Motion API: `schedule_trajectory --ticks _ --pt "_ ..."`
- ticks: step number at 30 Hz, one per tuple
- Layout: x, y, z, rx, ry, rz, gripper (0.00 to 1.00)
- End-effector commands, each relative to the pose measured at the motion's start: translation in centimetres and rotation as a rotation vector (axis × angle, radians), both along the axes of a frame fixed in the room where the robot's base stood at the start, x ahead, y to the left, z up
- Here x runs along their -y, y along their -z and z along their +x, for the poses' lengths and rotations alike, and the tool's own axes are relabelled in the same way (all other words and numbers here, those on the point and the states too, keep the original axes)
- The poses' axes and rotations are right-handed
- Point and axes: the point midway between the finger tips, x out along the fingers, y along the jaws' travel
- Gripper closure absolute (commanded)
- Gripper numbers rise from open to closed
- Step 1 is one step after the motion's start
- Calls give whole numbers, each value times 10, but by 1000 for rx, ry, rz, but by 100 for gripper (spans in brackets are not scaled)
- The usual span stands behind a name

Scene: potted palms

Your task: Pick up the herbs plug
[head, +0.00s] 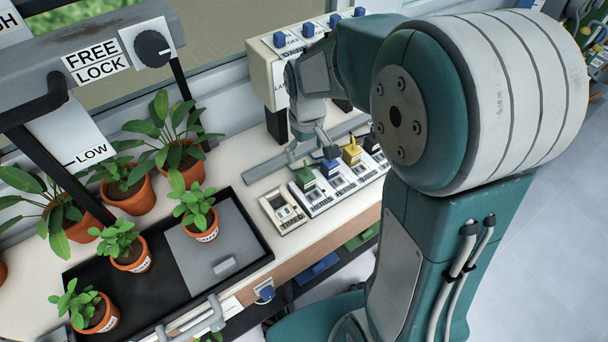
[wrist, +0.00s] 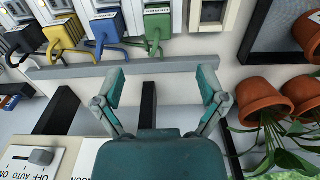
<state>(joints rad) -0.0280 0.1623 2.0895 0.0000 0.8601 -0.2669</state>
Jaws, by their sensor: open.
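A row of coloured plugs sits in the socket strip on the bench: green (head: 304,179), blue (head: 329,167), yellow (head: 351,152) and black (head: 372,141). In the wrist view the green plug (wrist: 157,24), blue plug (wrist: 105,26) and yellow plug (wrist: 62,32) show with their cables.
A beige unit (head: 283,209) with an empty socket stands left of the green plug. A black tray (head: 85,262) with potted plants and a grey panel is farther left. A control box (head: 270,70) with blue knobs stands behind. A grey rail (wrist: 155,66) crosses below my fingers.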

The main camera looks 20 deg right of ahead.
Motion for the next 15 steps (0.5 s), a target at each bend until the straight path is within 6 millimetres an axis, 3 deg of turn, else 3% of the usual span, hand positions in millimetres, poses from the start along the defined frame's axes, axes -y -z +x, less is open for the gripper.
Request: schedule_trajectory --ticks 4,15 --pt "-1 16 8 -30 -18 -1 9" --pt "-1 66 8 -33 -20 -1 9"
